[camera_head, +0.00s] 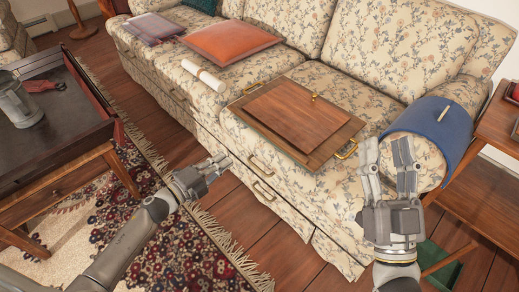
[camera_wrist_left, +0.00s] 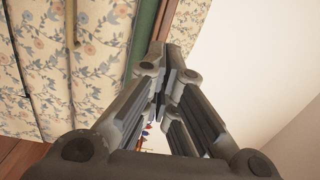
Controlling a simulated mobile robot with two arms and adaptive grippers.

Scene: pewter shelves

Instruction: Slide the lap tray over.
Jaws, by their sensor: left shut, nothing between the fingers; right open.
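The lap tray (camera_head: 336,139) is a flat wooden board with brass handles, lying on the floral sofa seat, with a smaller brown wooden panel (camera_head: 297,112) on it. My left gripper (camera_head: 222,162) is shut and empty, in front of the sofa and to the left of the tray, apart from it. In the left wrist view its fingers (camera_wrist_left: 165,75) are together with floral fabric beside them. My right gripper (camera_head: 390,145) is open and empty, in front of the tray's right end near the sofa arm. I cannot tell whether it touches anything.
An orange cushion (camera_head: 229,41) and a white roll (camera_head: 204,76) lie on the seat left of the tray. A blue cover (camera_head: 449,122) hangs over the sofa's right arm. A dark table (camera_head: 60,133) stands at left, a wooden side table (camera_head: 480,178) at right.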

